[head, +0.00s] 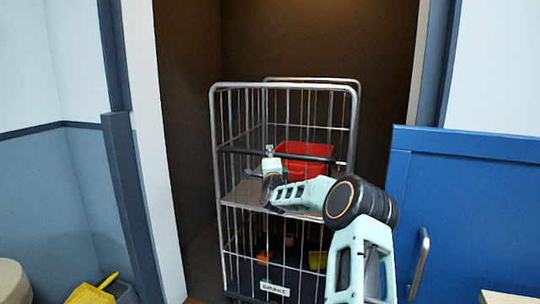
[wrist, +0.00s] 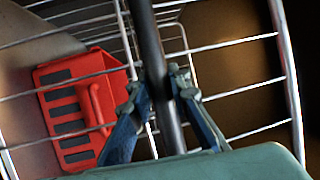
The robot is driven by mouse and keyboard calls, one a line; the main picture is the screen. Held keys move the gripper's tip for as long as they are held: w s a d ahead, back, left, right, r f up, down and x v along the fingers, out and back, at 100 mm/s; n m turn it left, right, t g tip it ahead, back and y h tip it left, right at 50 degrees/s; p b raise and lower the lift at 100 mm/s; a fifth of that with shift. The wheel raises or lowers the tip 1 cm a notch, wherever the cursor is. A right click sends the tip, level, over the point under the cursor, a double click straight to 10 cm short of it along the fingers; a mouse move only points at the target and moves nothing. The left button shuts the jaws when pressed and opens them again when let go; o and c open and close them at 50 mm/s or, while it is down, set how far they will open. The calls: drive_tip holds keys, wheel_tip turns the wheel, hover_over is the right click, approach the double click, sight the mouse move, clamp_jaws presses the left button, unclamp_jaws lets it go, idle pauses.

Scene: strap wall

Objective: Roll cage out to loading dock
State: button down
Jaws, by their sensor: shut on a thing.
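The roll cage (head: 287,230), a tall silver wire cage on a dark base, stands in the doorway of a dim recess. A dark horizontal bar (head: 240,152) crosses its near side; it also shows in the wrist view (wrist: 147,40). My gripper (head: 268,160) is at this bar, and in the wrist view its two fingers (wrist: 160,95) sit either side of it, shut on it. The cage holds a red crate (head: 305,155) on its shelf and several darker and yellow items below. A white plate reading "BRAKE" (head: 274,289) is low on the near side. The loading dock cannot be made out.
A white door frame (head: 150,150) and dark blue post (head: 131,190) stand left of the cage. A blue door (head: 465,210) with a metal handle (head: 421,262) is close on the right. A bin with a yellow item (head: 95,292) is at lower left.

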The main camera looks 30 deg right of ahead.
drive_tip(key=c, duration=2.2)
unclamp_jaws()
drive_tip(key=shift+d+r, duration=0.25)
drive_tip(key=shift+r, duration=0.05)
drive_tip(key=shift+o, duration=1.3)
drive_tip(key=shift+d+f, duration=0.1)
drive_tip(key=shift+f, duration=0.05)
drive_tip(key=shift+o, duration=0.7)
drive_tip(key=shift+w+f, duration=0.1)
drive_tip(key=shift+a, duration=0.2)
drive_tip(key=v, duration=1.2)
drive_tip(key=shift+a, duration=0.1)
